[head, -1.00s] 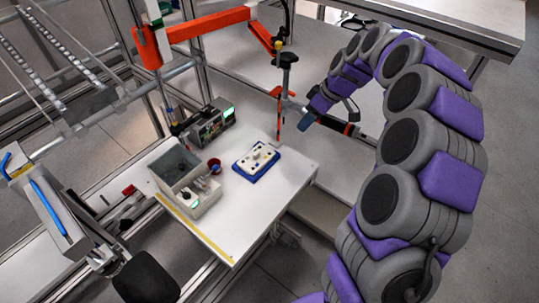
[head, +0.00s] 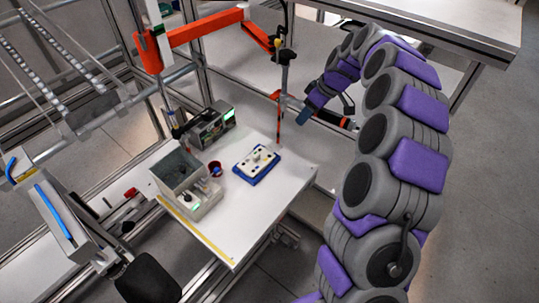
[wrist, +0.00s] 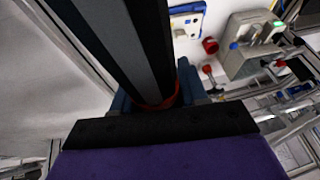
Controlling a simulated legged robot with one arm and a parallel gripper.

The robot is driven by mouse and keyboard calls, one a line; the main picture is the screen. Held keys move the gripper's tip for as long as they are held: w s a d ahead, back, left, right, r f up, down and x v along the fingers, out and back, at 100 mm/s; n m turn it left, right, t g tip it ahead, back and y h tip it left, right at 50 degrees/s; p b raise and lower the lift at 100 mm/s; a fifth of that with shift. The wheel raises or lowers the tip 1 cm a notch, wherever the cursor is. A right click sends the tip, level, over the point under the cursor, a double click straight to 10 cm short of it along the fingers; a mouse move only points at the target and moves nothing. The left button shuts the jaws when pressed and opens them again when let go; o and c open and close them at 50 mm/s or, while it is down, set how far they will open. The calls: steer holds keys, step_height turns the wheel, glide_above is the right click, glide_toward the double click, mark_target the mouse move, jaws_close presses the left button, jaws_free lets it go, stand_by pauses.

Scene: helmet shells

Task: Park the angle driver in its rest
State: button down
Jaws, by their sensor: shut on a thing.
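The angle driver (head: 333,118) is a dark, long tool with an orange band, beside the far right corner of the white table in the head view. My gripper (head: 308,113) is shut on it. In the wrist view the driver's dark body (wrist: 124,45) fills the upper left, with a red-orange ring by the jaws. My blue fingers (wrist: 155,98) lie on both sides of it, and its far end runs out of the picture. I cannot clearly pick out the driver's rest in either view.
An orange jointed arm (head: 205,29) and a slim upright tool (head: 286,57) stand near my gripper.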

steer(key=shift+w+p, duration=0.3)
steer(key=shift+w, duration=0.85)
steer(key=shift+d, duration=0.1)
jaws_free()
steer(key=shift+r, duration=0.1)
steer(key=p+v, duration=0.3)
steer(key=v, duration=0.7)
steer(key=shift+d+r, duration=0.2)
steer(key=shift+r, duration=0.15)
stand_by(0.4)
